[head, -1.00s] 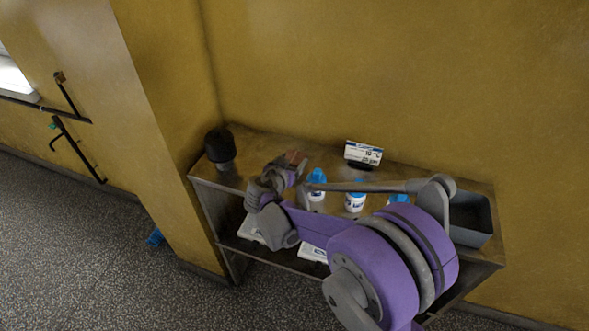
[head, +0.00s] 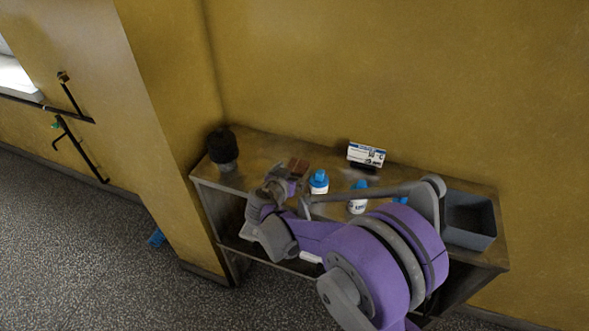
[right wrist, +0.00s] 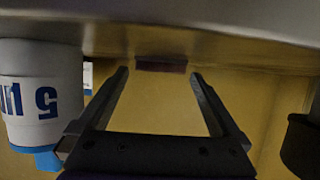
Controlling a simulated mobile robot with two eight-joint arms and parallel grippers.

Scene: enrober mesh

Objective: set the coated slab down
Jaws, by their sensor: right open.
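The coated slab (head: 299,166) is a small dark brown block on the shelf top, towards its left part. It also shows in the right wrist view as a dark reddish bar (right wrist: 161,65) against the shelf surface, in an upside-down picture. My right gripper (head: 283,180) is just in front of the slab. In the right wrist view its two fingers (right wrist: 158,74) are spread, with the slab just beyond the tips and nothing held between them. My left gripper is not in view.
The shelf unit (head: 262,147) stands against a yellow wall. A dark-topped jar (head: 222,148) is left of the slab. Blue-capped white bottles (head: 319,182) stand close on its right. A sign (head: 366,154) and a grey bin (head: 470,219) are farther right.

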